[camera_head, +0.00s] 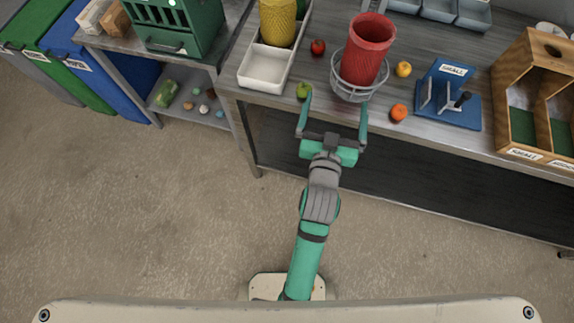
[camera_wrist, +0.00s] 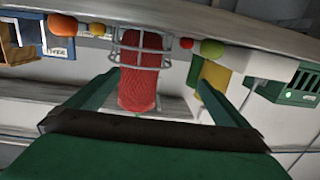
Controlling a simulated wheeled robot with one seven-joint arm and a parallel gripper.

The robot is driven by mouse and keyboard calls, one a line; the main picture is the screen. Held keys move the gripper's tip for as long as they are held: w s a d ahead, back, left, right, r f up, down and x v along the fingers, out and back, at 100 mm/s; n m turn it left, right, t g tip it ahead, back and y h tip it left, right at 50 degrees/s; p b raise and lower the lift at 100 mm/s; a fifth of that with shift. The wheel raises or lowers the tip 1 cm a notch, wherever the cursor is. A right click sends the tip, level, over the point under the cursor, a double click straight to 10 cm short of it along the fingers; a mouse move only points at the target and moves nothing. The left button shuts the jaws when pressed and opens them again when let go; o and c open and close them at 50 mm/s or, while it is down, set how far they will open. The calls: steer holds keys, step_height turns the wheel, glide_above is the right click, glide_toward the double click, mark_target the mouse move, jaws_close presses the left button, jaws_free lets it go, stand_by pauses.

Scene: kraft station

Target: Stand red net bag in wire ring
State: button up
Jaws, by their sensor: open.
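The red net bag (camera_head: 368,45) stands in the wire ring (camera_head: 352,92) near the front of the counter, its open top facing up and leaning slightly right in the head view. The wire ring circles its lower part. The wrist view is upside down; there the bag (camera_wrist: 137,90) shows between my fingers with the ring's wires (camera_wrist: 140,57) across its lower part. My gripper (camera_head: 335,98) is open and empty, its fingertips at the counter's front edge, just short of the ring. It also shows in the wrist view (camera_wrist: 155,82). Nothing is between the fingers.
A green fruit (camera_head: 304,90), a red fruit (camera_head: 318,47), a yellow fruit (camera_head: 403,69) and an orange one (camera_head: 398,112) lie loose around the ring. A yellow net bag (camera_head: 277,22) and white tray (camera_head: 264,68) are left; a blue SMALL stand (camera_head: 455,110) and wooden bin (camera_head: 533,85) are right.

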steer(key=s+a+f+n+y, duration=0.1)
steer(key=s+a+f, duration=0.35)
steer(key=s, duration=0.25)
steer(key=s+a+f+y, duration=0.1)
steer(key=s+a+f, duration=0.2)
steer(key=s+f, duration=0.35)
steer(key=s+a+y, duration=0.1)
steer(key=s+a, duration=0.1)
steer(key=s, duration=0.6)
steer(key=s+a+n+g, duration=0.1)
steer(key=s+a, duration=0.1)
steer(key=s, duration=0.6)
steer(key=shift+a+y, duration=0.4)
